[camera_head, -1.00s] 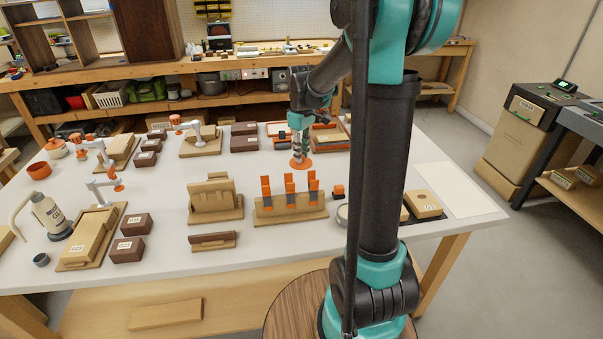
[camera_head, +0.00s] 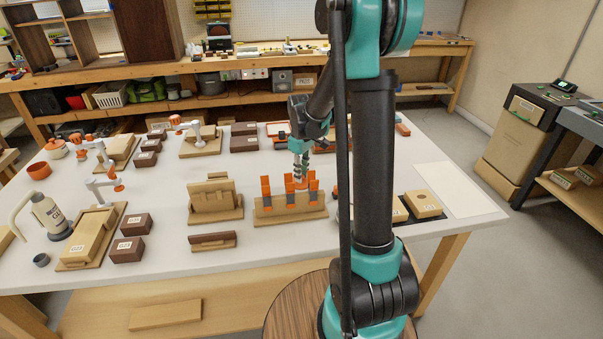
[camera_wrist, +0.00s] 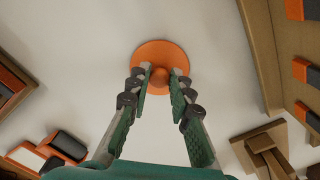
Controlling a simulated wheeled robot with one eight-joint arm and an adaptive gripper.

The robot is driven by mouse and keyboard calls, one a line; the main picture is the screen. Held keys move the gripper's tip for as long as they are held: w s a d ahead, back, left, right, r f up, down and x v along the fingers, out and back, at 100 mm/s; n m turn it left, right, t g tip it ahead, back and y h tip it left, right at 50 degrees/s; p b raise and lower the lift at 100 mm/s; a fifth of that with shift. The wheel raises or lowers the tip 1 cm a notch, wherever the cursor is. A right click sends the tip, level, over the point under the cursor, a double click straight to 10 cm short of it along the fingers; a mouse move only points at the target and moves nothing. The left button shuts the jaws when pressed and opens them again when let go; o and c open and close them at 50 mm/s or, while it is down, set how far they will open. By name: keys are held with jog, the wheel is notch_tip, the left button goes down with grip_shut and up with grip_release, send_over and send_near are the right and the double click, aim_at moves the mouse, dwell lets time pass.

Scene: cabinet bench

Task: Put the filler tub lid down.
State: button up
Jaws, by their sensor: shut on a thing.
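The filler tub lid (camera_wrist: 174,51) is a round orange disc with a small orange knob. My gripper (camera_wrist: 160,77) is shut on the knob, one finger on each side, in the wrist view. White table top (camera_wrist: 90,70) shows around the lid. In the head view my gripper (camera_head: 299,174) hangs just behind the orange-clamped wooden rack, whose uprights partly hide the lid. I cannot tell whether the lid touches the table. An orange round pot (camera_head: 39,171) stands at the far left.
The wooden rack with orange clamps (camera_head: 290,212) is close in front of the lid. A wooden holder (camera_head: 215,200) stands to its left. Orange-edged trays (camera_head: 340,139) lie behind. A blank white sheet (camera_head: 450,190) lies at the right.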

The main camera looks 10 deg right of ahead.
jog(key=o, duration=0.8)
jog(key=shift+o, duration=0.2)
notch_tip(320, 180, up, 12)
dwell(0.3)
